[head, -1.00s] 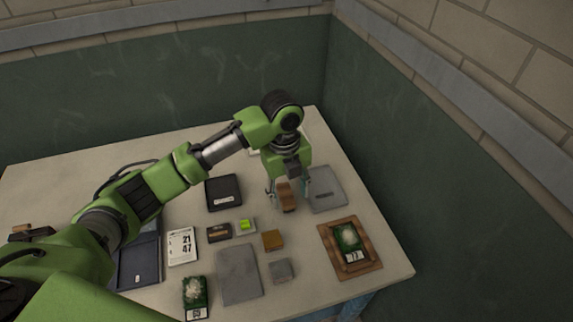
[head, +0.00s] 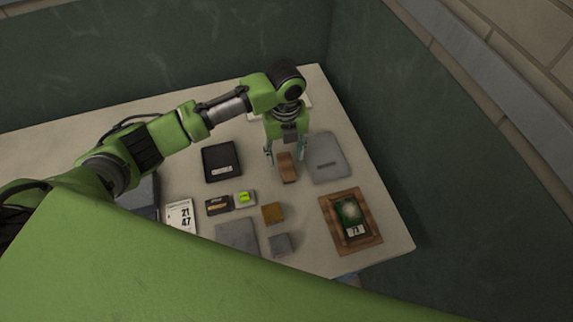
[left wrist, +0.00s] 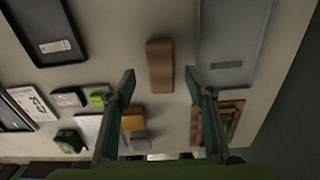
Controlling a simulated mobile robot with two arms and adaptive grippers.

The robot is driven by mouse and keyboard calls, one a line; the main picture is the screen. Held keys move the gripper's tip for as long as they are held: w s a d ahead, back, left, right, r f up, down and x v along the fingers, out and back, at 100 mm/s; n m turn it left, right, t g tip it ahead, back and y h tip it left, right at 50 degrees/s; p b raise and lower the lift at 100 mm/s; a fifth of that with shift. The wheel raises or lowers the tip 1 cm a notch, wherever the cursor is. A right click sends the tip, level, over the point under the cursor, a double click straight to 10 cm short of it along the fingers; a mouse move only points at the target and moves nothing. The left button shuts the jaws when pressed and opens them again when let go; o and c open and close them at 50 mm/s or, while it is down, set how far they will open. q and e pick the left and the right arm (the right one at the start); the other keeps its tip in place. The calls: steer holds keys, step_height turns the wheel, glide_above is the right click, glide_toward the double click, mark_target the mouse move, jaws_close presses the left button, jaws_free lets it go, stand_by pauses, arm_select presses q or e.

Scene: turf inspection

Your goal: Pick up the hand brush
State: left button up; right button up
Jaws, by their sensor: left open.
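The hand brush (head: 287,170) shows as a brown wooden block lying on the table, and it also shows in the left wrist view (left wrist: 160,66). Its bristles cannot be made out. My left gripper (head: 285,155) is open and points down over the brush. In the left wrist view the two fingertips (left wrist: 159,78) stand apart, one to either side of the brush's near end, with gaps on both sides. Whether they are level with the brush or above it is unclear. My right gripper is not in view.
A grey flat case (head: 327,158) lies close to the right of the brush. A black tray (head: 222,162) lies to the left. A wooden tray (head: 370,240) with a green card, a yellow-brown block (head: 273,213) and a grey block (head: 281,245) lie nearer. Walls stand behind and right.

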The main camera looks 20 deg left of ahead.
mark_target(287, 164)
arm_select(q)
steer(key=f+p, duration=0.1)
steer(key=f, duration=0.1)
steer(key=f+p, duration=0.1)
steer(key=f, duration=0.1)
steer(key=shift+s+d+f, duration=0.1)
steer(key=shift+s+d, duration=0.1)
steer(key=shift+f, duration=0.45)
steer(key=shift+w, duration=0.1)
steer(key=c, duration=1.2)
